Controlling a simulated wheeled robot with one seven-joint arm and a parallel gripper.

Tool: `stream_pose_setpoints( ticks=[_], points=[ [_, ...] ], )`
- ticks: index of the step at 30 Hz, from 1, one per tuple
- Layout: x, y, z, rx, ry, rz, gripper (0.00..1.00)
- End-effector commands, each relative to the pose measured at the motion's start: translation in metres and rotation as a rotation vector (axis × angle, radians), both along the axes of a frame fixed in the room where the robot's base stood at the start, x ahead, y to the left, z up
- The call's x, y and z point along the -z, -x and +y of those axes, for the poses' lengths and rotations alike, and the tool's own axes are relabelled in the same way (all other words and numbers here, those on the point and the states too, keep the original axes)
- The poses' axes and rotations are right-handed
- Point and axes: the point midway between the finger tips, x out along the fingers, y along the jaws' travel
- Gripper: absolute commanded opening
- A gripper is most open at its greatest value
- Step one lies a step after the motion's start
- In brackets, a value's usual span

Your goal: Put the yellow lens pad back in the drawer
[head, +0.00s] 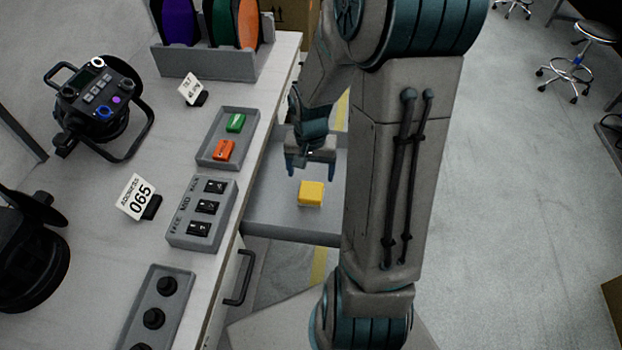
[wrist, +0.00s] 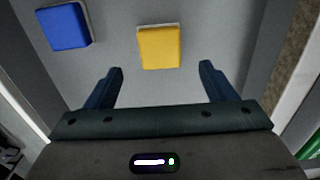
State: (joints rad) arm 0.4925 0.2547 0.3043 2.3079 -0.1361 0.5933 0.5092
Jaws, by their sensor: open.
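The yellow lens pad (head: 311,193) lies flat on the grey floor of the open drawer (head: 275,222). It also shows in the wrist view (wrist: 160,47), at the top centre beyond the fingertips. My gripper (head: 311,170) is above the drawer with its fingers pointing down, and it also shows in the wrist view (wrist: 161,72). Its fingers are spread apart with nothing between them. The yellow pad is apart from both fingers. A blue pad (wrist: 63,26) lies on the same floor to the left in the wrist view; I cannot make it out in the head view.
On the worktop beside the drawer, a grey tray (head: 206,157) holds a green pad (head: 236,123) and an orange pad (head: 224,150). A switch box (head: 186,237), a sign (head: 137,197) and a lamp (head: 97,98) stand nearby. A lower drawer handle (head: 240,280) sticks out from the cabinet front.

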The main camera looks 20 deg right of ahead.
Motion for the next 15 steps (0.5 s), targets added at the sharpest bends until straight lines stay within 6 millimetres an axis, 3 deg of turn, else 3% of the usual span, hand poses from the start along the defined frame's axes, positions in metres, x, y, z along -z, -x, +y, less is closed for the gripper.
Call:
stream_pose_setpoints(
  ticks=[3,10,15],
  points=[
    [-0.023,-0.001,0.0,0.0,0.001,-0.003,0.77],
    [-0.043,0.001,0.002,-0.011,0.004,-0.004,0.77],
    [-0.07,0.015,0.017,-0.109,0.037,-0.03,0.77]
  ],
)
